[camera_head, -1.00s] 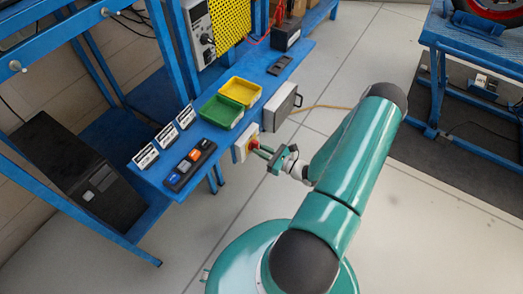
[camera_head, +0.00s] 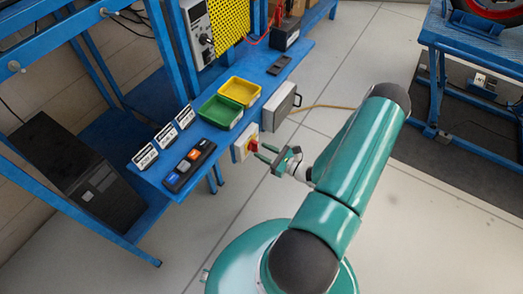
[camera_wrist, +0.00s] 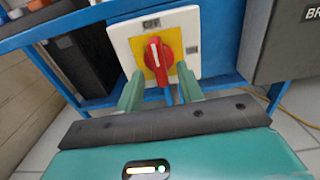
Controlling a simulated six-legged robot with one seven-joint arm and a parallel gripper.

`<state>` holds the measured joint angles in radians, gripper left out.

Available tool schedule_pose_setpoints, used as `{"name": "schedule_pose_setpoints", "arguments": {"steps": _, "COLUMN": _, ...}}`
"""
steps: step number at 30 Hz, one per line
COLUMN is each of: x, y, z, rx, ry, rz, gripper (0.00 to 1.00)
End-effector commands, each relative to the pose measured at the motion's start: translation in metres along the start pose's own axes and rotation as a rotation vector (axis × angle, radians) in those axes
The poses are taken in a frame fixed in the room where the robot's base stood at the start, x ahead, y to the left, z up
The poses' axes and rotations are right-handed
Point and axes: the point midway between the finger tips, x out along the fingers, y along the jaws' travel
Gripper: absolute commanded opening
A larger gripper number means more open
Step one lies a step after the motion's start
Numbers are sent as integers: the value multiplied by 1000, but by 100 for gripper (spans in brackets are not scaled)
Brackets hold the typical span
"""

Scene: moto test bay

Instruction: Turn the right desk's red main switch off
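The red main switch (camera_wrist: 158,62) is a rotary knob on a yellow plate in a white box on the front edge of the right desk (camera_head: 225,137). In the wrist view the knob stands nearly upright, its white mark at the top toward the OFF label (camera_wrist: 151,23). The ON label (camera_wrist: 192,50) is to the right. In the head view the switch box (camera_head: 239,152) is partly behind my fingers. My gripper (camera_wrist: 159,72) is open, its two green fingers either side of and below the knob, with visible gaps. It also shows in the head view (camera_head: 261,153).
A grey box (camera_head: 279,107) with a handle hangs on the desk edge beside the switch. The floor in front is clear.

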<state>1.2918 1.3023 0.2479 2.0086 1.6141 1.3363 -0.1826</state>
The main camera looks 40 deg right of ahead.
Motion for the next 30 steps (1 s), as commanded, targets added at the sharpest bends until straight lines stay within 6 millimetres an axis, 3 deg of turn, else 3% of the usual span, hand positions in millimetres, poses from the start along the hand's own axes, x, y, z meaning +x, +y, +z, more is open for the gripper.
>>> {"name": "schedule_pose_setpoints", "arguments": {"steps": 15, "x": -106, "y": 0, "z": 0, "rx": -1, "ry": 2, "rz": -3, "gripper": 37}}
{"name": "schedule_pose_setpoints", "arguments": {"steps": 21, "x": -122, "y": 0, "z": 0, "rx": 0, "ry": 1, "rz": 0, "gripper": 37}}
{"name": "schedule_pose_setpoints", "arguments": {"steps": 30, "x": -123, "y": 0, "z": 0, "rx": 0, "ry": 1, "rz": 1, "gripper": 37}}
